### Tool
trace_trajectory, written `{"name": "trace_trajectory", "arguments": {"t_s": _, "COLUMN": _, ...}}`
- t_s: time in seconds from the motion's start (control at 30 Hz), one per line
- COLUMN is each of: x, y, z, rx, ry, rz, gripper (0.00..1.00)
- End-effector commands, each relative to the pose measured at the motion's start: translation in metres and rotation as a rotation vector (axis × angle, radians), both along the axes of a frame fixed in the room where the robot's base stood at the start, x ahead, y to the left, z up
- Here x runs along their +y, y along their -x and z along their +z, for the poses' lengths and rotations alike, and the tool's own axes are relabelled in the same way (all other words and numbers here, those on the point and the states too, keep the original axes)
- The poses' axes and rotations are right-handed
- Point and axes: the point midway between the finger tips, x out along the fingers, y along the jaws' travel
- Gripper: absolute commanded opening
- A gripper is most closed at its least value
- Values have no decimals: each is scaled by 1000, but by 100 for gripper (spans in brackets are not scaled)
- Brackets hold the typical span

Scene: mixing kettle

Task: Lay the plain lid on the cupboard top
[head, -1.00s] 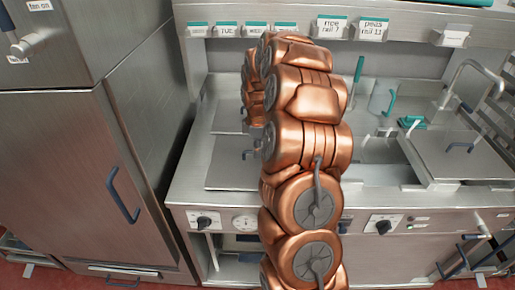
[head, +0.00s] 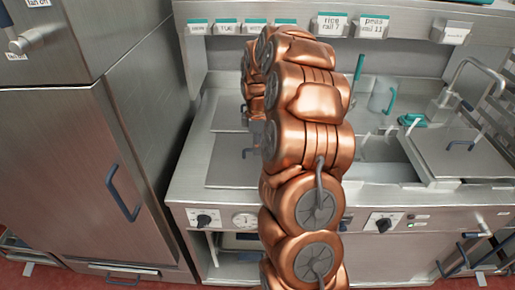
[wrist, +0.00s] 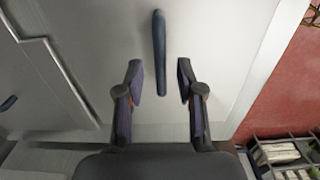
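My gripper (wrist: 160,80) is open and empty in the wrist view, its two dark fingers apart. A dark blue bar handle (wrist: 160,50) on a pale metal panel (wrist: 105,60) lies ahead, in line with the gap. I cannot tell whether this panel is a lid or a door. In the head view my copper arm hides the gripper. Flat metal plates like lids (head: 222,172) lie on the left of the counter, partly behind my arm. Another lid (head: 475,160) with a handle is at the right. I cannot tell which is the plain lid. The cupboard top is not identifiable.
A tall metal cabinet (head: 75,160) with a blue handle stands at the left. Labels line the shelf (head: 300,45) above the counter. A tap (head: 450,85) stands at the right. A rack with boxes (wrist: 285,155) shows at the wrist view's lower right.

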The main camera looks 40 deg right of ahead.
Motion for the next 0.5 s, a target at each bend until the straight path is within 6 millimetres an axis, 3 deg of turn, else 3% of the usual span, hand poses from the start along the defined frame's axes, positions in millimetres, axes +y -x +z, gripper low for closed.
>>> {"name": "trace_trajectory", "arguments": {"t_s": 0.5, "x": 0, "y": -1, "z": 85, "rx": -3, "ry": 1, "rz": 0, "gripper": 37}}
